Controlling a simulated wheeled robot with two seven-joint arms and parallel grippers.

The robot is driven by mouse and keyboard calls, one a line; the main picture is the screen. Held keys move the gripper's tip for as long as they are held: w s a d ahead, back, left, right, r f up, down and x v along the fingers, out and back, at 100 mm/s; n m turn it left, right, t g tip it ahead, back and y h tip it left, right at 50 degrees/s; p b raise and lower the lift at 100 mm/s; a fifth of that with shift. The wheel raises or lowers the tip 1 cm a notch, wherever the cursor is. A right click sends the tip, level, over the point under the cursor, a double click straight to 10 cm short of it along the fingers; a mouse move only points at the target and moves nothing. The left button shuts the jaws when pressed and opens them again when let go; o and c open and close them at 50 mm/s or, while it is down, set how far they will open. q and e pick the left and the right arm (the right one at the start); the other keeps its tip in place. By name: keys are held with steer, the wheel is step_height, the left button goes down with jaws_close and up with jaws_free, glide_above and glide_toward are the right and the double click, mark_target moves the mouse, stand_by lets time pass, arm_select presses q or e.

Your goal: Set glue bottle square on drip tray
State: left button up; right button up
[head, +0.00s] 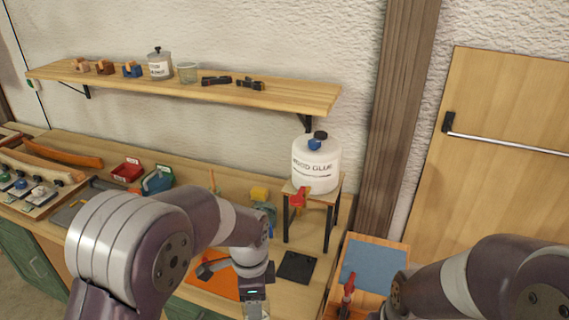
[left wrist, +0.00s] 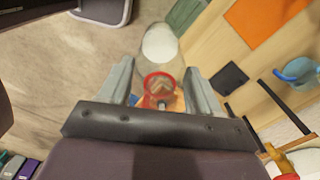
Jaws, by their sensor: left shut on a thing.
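My left gripper (left wrist: 160,90) is shut on a clear bottle with a red ring (left wrist: 160,72), the glue bottle, held between its two fingers. A round white patch shows inside the bottle's far end. In the head view my left gripper (head: 255,302) is at the bottom edge, and the bottle is hidden there. A flat dark square, which looks like the drip tray (head: 297,267), lies on the bench to the gripper's right; it also shows in the left wrist view (left wrist: 229,79), apart from the bottle. My right gripper is out of view.
A white wood glue tank (head: 316,165) with a red tap stands on a small legged stand (head: 331,203) behind the dark square. An orange sheet (head: 215,282) lies left of the square. A blue mug (left wrist: 298,70) is near the stand. A shelf (head: 190,88) hangs above.

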arm_select(q)
steer(key=w+a+f+n+b, duration=0.2)
steer(key=w+a+f+n, duration=0.1)
steer(key=a+f+n, duration=0.9)
step_height(320, 180, down, 3)
steer(key=n, duration=0.4)
steer(key=shift+a+r+n, duration=0.2)
steer(key=shift+a+n, duration=0.1)
steer(key=shift+n, duration=0.1)
steer(key=shift+d, duration=0.1)
